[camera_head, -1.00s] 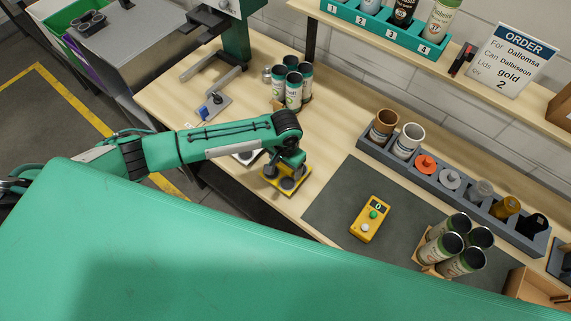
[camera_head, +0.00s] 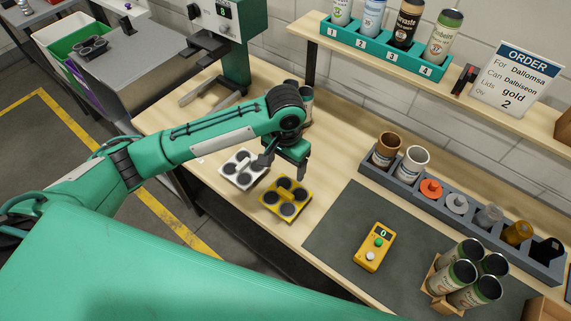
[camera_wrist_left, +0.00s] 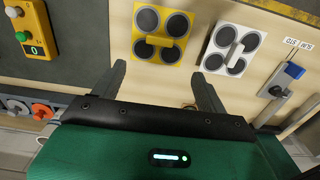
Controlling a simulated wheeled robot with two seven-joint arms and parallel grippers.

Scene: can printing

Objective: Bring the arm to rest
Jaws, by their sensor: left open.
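My left arm reaches in from the left over the bench. Its left gripper (camera_head: 281,170) is open and empty, with fingers pointing down, above and behind the yellow tray. The yellow tray (camera_head: 286,198) has several dark round pads and lies near the bench's front edge. In the left wrist view the two open fingers (camera_wrist_left: 158,72) are apart, with the yellow tray (camera_wrist_left: 160,41) beyond them and nothing between them. My right gripper is not in view.
A white tray (camera_head: 243,170) with dark pads lies left of the yellow one. Cans (camera_head: 307,98) stand partly hidden behind my arm. A yellow button box (camera_head: 371,247) sits on the dark mat (camera_head: 335,218). A grey rack (camera_head: 462,222) and a can crate (camera_head: 436,291) are at right.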

